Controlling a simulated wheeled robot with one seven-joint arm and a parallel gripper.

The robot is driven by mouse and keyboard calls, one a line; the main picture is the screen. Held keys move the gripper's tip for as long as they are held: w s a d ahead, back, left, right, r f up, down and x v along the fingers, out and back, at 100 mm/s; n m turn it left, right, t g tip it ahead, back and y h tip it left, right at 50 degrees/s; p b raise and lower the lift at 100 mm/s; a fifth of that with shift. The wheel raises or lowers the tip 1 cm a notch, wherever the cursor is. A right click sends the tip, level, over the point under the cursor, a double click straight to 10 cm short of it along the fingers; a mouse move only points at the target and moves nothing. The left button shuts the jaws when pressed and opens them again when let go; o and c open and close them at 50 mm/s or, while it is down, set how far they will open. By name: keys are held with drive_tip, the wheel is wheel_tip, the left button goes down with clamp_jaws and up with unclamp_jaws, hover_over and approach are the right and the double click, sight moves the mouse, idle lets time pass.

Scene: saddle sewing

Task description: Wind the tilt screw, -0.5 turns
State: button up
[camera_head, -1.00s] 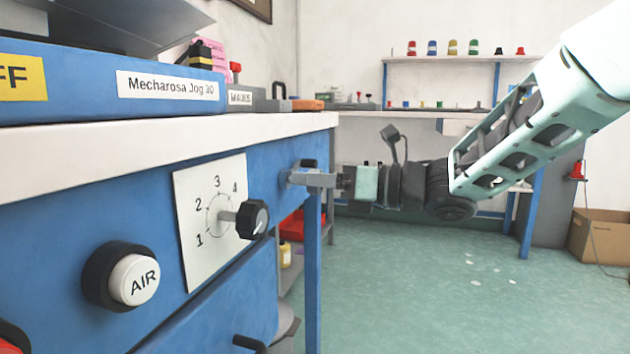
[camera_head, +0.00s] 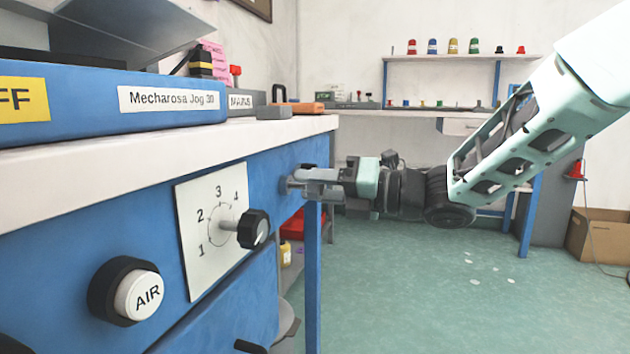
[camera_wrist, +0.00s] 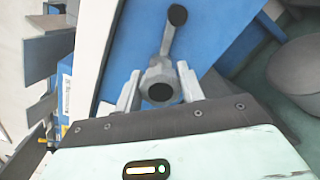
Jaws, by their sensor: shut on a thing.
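The tilt screw shows in the wrist view as a grey hub with a dark round end (camera_wrist: 160,92) and a crank arm ending in a dark knob (camera_wrist: 177,15). In the head view it is at the bench's blue front, right of the dial, mostly hidden by my gripper (camera_head: 308,183); a dark knob (camera_head: 309,167) shows just above. My gripper's two grey fingers (camera_wrist: 159,88) lie on either side of the hub and are shut on it. The crank arm sticks out beyond the fingers.
A dial with a black knob (camera_head: 253,229) and a white AIR button (camera_head: 139,296) project from the blue front, left of my gripper. The white worktop edge (camera_head: 150,140) runs above. A blue leg (camera_head: 313,275) stands below. Green floor (camera_head: 430,290) is open to the right.

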drive_tip(key=m+p, duration=0.2)
drive_tip(key=m, duration=0.1)
drive_tip(key=shift+m, duration=0.4)
drive_tip(key=m+p, duration=0.2)
drive_tip(key=m, duration=0.1)
drive_tip(key=shift+m+p, duration=0.3)
drive_tip(key=m+p, duration=0.3)
drive_tip(key=shift+m, duration=0.4)
drive_tip(key=m+p, duration=0.3)
drive_tip(key=shift+m, duration=0.3)
drive_tip(key=m+p, duration=0.3)
drive_tip(key=p, duration=0.1)
drive_tip(key=shift+m, duration=0.3)
drive_tip(key=m+p, duration=0.3)
drive_tip(key=p, duration=0.1)
drive_tip(key=shift+f+m, duration=0.1)
drive_tip(key=shift+m, duration=0.2)
drive_tip(key=m+p, duration=0.3)
drive_tip(key=shift+s+f+m+p, duration=0.1)
drive_tip(key=shift+m+p, duration=0.25)
drive_tip(key=shift+m, duration=0.05)
drive_tip(key=shift+f+m+p, duration=0.1)
drive_tip(key=shift+m+p, duration=0.4)
drive_tip(key=shift+m, duration=0.1)
drive_tip(key=shift+f, duration=0.1)
